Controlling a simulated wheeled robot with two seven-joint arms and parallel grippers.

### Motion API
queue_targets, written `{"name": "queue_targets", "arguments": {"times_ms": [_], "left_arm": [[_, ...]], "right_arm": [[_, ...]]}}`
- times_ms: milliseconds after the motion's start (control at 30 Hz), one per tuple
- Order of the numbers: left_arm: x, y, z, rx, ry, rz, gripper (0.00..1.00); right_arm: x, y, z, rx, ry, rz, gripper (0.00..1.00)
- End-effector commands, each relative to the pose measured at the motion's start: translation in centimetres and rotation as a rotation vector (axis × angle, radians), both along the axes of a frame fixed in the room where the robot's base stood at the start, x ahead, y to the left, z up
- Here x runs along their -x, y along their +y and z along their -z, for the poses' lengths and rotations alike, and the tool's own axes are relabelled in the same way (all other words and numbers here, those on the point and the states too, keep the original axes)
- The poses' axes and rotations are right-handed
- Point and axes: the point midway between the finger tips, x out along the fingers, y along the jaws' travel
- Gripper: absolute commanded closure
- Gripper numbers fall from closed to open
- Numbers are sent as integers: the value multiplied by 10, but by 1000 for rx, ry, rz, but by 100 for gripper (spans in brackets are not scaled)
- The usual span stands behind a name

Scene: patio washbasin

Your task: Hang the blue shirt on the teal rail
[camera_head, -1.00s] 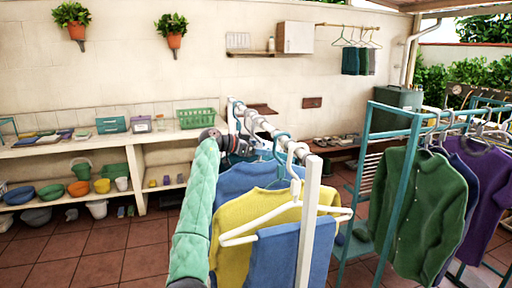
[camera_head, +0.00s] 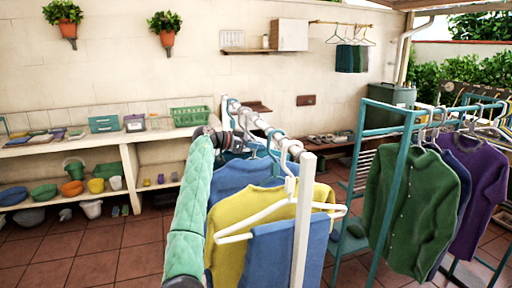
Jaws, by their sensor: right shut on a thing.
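The blue shirt (camera_head: 232,176) hangs at the white rail (camera_head: 262,126) in the middle, partly hidden behind a yellow shirt (camera_head: 236,230). My right arm, in a green quilted sleeve, reaches up from the bottom to the far part of that rail. My right gripper (camera_head: 234,143) is shut beside the rail, above the blue shirt; its fingertips and the hanger part between them are hard to make out. The teal rail (camera_head: 398,106) is on the rack at right, apart from the gripper. My left gripper is out of view.
A blue cloth (camera_head: 276,256) on a white hanger and a white post (camera_head: 304,222) stand in front. A green shirt (camera_head: 412,205) and a purple shirt (camera_head: 482,190) hang at the right rack. Shelves with bowls line the left wall.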

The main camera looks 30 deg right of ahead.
Motion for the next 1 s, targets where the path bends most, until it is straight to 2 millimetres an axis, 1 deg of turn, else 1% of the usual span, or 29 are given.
{"name": "queue_targets", "arguments": {"times_ms": [600,1000], "left_arm": [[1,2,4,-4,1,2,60],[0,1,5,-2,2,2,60]], "right_arm": [[0,0,-25,0,-1,1,100],[-1,2,-27,0,0,-1,100]]}}
